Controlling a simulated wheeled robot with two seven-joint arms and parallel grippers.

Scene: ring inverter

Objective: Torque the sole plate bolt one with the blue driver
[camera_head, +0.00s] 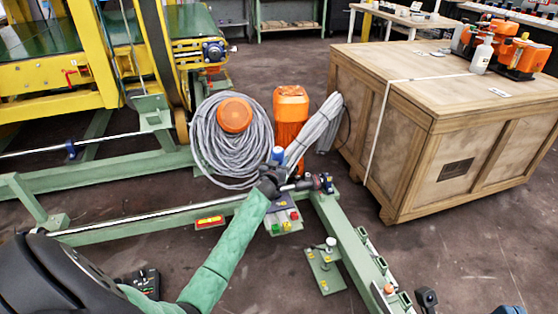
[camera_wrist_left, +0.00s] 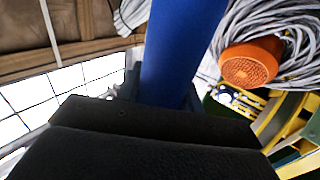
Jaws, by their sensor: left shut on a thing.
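My left gripper (camera_head: 272,180), at the end of the green-sleeved arm, is shut on the blue driver (camera_head: 278,154). The driver shows as a short blue upright piece above the jaws. In the left wrist view the blue driver (camera_wrist_left: 182,55) rises from the dark jaws (camera_wrist_left: 155,120); its lower end is hidden. A small green plate (camera_head: 325,271) lies at lower centre beside the green rail, with a pale-topped bolt (camera_head: 331,243) and smaller fittings on it. Which bolt is number one I cannot tell. The gripper is above and left of this plate, apart from it. My right gripper is not in view.
A grey cable coil with an orange cap (camera_head: 234,115), an orange motor (camera_head: 291,115) and a grey cable bundle (camera_head: 316,130) stand behind the gripper. A button box (camera_head: 285,222) sits below it. A wooden crate (camera_head: 400,120) fills the right; green rails (camera_head: 347,240) cross the floor.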

